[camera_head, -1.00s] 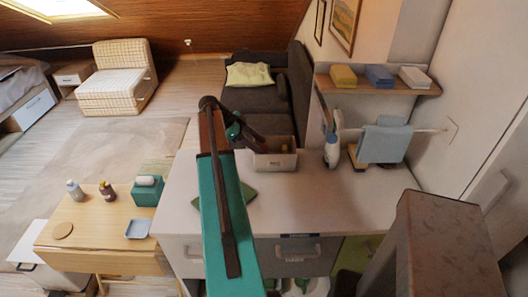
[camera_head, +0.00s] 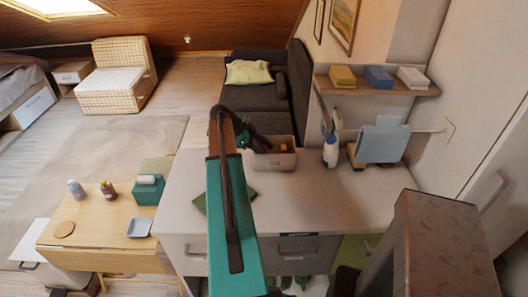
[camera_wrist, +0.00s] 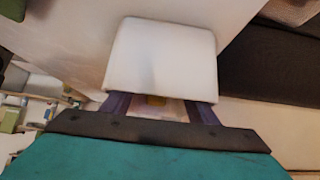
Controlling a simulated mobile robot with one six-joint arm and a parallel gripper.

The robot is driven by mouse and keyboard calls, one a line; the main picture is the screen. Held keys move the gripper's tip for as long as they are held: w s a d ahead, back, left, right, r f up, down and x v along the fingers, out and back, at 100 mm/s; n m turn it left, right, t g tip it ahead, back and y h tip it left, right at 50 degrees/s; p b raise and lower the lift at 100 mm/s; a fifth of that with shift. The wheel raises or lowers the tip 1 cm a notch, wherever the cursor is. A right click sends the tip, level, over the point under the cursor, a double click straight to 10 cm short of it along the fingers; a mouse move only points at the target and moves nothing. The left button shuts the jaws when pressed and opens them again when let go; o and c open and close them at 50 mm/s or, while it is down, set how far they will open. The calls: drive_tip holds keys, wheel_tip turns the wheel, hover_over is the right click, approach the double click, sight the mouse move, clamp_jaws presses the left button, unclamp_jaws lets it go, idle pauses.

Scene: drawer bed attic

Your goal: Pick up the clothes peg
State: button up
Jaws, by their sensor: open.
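I cannot make out the clothes peg for certain. A small orange-yellow item (camera_head: 284,148) lies inside the pale open bin (camera_head: 276,162) on the counter; its shape is too small to tell. My gripper (camera_head: 258,142) is at the bin's left back side in the head view, partly hidden by my arm. In the wrist view my gripper (camera_wrist: 160,104) is open, its dark fingers spread apart. A pale panel (camera_wrist: 160,55) covers the space ahead of them and hides the fingertips. A small yellowish patch (camera_wrist: 155,100) shows between the fingers.
A white bottle (camera_head: 330,152) and a hanging blue-grey cloth (camera_head: 383,142) are right of the bin. A wooden table (camera_head: 95,225) with bottles stands left. A dark sofa (camera_head: 262,97) is behind.

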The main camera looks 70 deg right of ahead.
drive_tip(key=shift+x, duration=1.2)
drive_tip(key=c, duration=1.2)
drive_tip(key=shift+r, duration=0.15)
wheel_tip(320, 180, up, 10)
drive_tip(key=b, duration=0.3)
drive_tip(key=shift+w, duration=0.15)
